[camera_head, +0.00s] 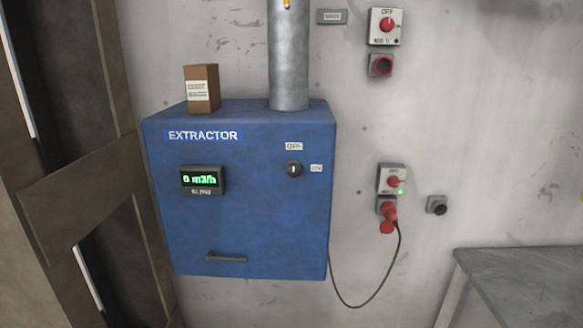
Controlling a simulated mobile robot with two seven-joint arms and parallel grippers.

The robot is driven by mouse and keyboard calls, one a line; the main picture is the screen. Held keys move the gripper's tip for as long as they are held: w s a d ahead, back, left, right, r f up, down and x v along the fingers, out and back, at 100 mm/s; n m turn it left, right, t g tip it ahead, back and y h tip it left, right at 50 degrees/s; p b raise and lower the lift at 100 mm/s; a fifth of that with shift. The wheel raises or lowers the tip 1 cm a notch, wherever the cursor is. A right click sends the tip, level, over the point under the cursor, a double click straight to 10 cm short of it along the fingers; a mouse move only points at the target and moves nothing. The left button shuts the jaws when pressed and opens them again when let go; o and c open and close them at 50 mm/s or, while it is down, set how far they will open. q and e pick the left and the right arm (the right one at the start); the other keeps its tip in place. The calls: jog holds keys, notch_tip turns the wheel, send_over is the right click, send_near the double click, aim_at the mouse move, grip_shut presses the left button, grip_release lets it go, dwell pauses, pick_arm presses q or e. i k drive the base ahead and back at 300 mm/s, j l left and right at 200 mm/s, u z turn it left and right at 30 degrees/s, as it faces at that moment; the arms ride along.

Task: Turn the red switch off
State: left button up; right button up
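Two wall boxes with red rotary knobs show to the right of the blue extractor cabinet. The upper red switch (387,25) sits on a white plate with "OFF" printed above the knob. The lower red switch (393,181) sits on a similar plate with a small lit green light at its lower right. The exact angle of either knob is too small to tell. A red plug (388,216) is in the socket under the lower switch, with a dark cable hanging from it. Neither of my grippers is in view.
The extractor cabinet (250,235) has a black knob (293,169), a "0 m3/h" display (202,180) and a handle. A brown box (202,88) stands on top beside a metal pipe (289,60). A grey table (530,275) is at lower right. An empty red-rimmed socket (381,66) is under the upper switch.

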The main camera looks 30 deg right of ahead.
aim_at(392, 181)
jog(key=z, duration=1.7)
